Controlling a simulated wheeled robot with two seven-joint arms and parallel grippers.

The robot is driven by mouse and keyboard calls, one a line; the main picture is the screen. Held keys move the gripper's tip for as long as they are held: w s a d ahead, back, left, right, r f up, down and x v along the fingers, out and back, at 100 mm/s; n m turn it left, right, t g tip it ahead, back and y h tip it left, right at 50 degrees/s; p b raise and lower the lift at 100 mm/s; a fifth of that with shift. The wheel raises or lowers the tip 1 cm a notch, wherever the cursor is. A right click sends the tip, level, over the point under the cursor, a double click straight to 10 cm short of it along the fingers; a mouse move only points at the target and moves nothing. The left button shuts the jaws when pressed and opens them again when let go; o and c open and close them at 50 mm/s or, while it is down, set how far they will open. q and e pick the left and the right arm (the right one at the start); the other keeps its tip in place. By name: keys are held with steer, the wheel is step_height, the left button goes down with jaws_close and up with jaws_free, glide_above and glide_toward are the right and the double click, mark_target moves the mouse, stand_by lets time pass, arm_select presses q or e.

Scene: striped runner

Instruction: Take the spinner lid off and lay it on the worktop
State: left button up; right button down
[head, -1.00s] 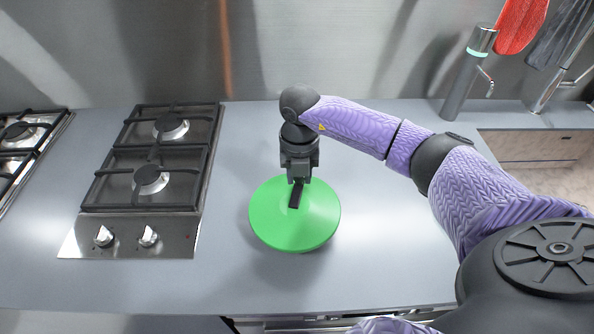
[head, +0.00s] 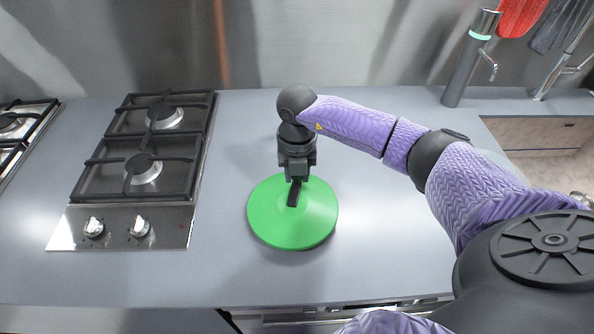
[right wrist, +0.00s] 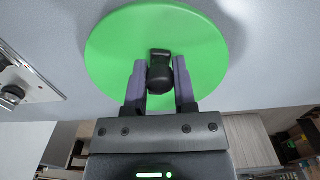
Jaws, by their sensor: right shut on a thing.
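The spinner lid is a round green disc (head: 286,224) over the worktop (head: 390,257) in the middle of the head view. It fills the top of the right wrist view (right wrist: 205,45). My right gripper (head: 295,187) points down at it, shut on its dark knob (right wrist: 160,66), with one finger on each side of the knob. Nothing of a bowl shows under the lid, so I cannot tell how far the lid is above anything. My left gripper is out of view.
A gas hob (head: 150,160) with two knobs stands to the left. Red and dark cloth-like things hang there. The worktop right of the lid is clear.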

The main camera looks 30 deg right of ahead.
stand_by(0.4)
steer(key=shift+f, duration=0.35)
stand_by(0.4)
steer(key=shift+f, duration=0.2)
stand_by(0.3)
